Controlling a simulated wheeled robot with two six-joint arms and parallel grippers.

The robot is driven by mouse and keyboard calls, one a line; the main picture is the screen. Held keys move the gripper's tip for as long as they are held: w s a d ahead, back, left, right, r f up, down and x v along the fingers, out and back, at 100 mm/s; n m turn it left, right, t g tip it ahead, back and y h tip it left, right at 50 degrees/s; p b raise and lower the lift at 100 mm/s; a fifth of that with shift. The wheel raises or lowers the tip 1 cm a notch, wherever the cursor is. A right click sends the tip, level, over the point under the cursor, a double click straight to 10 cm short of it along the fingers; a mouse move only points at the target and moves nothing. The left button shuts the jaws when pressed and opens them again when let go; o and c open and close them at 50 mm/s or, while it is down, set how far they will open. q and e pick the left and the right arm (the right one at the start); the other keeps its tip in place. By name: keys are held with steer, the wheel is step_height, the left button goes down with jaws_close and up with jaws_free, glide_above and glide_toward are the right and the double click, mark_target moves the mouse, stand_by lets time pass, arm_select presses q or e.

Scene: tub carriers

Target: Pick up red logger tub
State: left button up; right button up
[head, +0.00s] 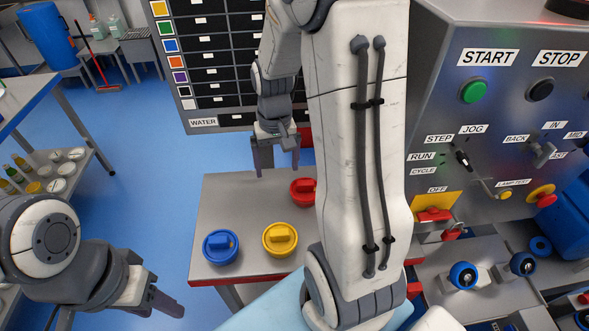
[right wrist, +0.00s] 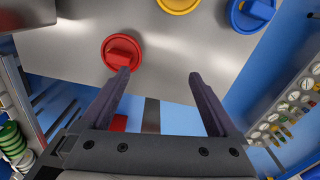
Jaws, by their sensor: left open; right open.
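The red logger tub (head: 301,196) sits on a grey metal table, partly hidden by my right arm in the head view. It is a round red tub with a raised grip bar, and it shows whole in the right wrist view (right wrist: 115,44). My right gripper (head: 276,168) points down, open and empty, above the table's far side. In the right wrist view its fingers (right wrist: 158,75) are apart, the left fingertip just below the tub's image; I cannot tell the height gap. My left gripper (head: 168,299) is open and empty at lower left, away from the tub.
A yellow tub (head: 280,240) and a blue tub (head: 221,248) stand on the same table (head: 226,200), nearer than the red one. A control panel (head: 500,110) with buttons stands on the right. A shelf table (head: 30,97) stands on the left, with blue floor between.

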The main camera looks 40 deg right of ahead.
steer(key=d+m+p, duration=0.2)
steer(key=d, duration=0.6)
glide_above(305, 182)
steer(key=shift+m, duration=0.3)
step_height(305, 182, down, 5)
steer(key=shift+w+r, duration=0.1)
steer(key=shift+r, duration=0.1)
steer(key=shift+f+p, duration=0.6)
steer(key=shift+f, duration=0.3)
step_height(305, 182, down, 3)
steer(key=shift+f+p, duration=0.1)
steer(key=shift+p, duration=0.45)
steer(key=shift+f, duration=0.4)
arm_select(q)
step_height(305, 182, up, 6)
steer(key=shift+f, duration=0.2)
arm_select(e)
jaws_close()
